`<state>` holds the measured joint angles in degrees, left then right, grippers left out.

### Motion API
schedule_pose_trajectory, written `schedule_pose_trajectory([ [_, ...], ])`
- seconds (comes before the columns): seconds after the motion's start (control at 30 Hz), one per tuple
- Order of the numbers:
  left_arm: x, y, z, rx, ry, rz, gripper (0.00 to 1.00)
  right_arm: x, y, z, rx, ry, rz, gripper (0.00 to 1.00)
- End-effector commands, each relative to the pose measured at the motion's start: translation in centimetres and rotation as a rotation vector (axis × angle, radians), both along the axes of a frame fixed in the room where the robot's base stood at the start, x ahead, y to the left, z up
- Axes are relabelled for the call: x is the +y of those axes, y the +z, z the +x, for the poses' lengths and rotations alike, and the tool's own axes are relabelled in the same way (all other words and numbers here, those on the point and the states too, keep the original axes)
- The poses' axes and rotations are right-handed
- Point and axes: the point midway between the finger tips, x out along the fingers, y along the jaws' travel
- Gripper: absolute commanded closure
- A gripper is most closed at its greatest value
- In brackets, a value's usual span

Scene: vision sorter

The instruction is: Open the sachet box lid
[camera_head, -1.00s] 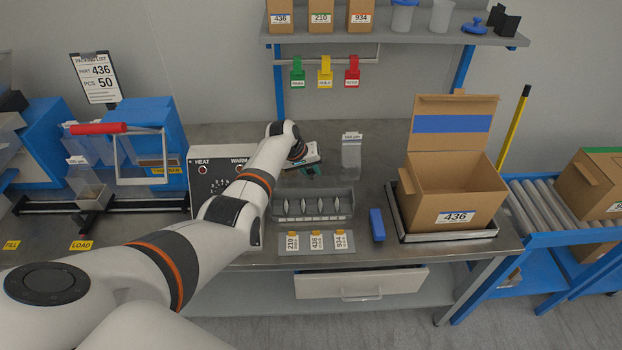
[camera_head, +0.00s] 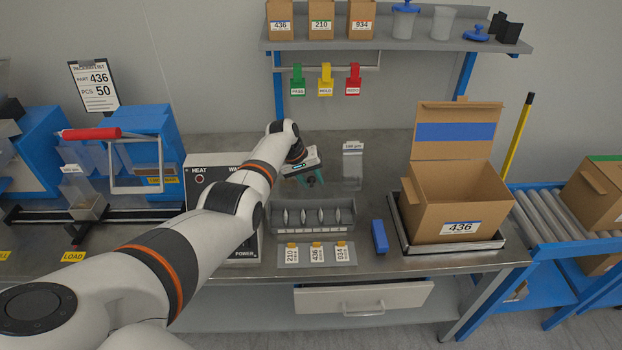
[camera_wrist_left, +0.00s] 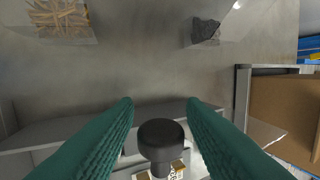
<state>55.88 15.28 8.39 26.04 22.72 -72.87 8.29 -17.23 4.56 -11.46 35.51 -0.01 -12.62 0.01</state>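A grey box or rack (camera_head: 342,217) with several silvery pieces in a row stands at the middle front of the bench; it seems to be the sachet box. I cannot make out its lid in the head view. My left gripper (camera_head: 315,178) hovers just behind and above it, pointing down. In the left wrist view the green fingers (camera_wrist_left: 160,104) are apart, with a black round knob (camera_wrist_left: 160,133) on a stem between them. I cannot tell if they touch it. A grey edge (camera_wrist_left: 60,132) lies beyond the knob. My right gripper is not in view.
A clear bin (camera_head: 352,168) stands behind right of the rack. The heat unit (camera_head: 199,195) is at left, partly behind my arm. Tagged cards (camera_head: 316,254) lie in front, a blue block (camera_head: 379,237) beside them. An open carton (camera_head: 455,210) stands at right.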

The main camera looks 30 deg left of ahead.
Motion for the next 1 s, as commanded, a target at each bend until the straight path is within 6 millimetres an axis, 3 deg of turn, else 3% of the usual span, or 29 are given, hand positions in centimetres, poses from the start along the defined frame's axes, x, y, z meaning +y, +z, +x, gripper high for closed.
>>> schedule_pose_trajectory([
  [0.43,0.3,0.9,-0.1,-0.002,0.001,0.0,0.56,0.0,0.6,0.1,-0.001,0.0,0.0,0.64],
  [0.6,1.0,3.5,-0.9,-0.004,0.002,0.002,0.56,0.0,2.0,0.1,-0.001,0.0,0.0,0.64],
  [1.0,3.0,9.9,-2.9,-0.003,0.001,0.0,0.56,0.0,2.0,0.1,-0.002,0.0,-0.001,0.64],
])
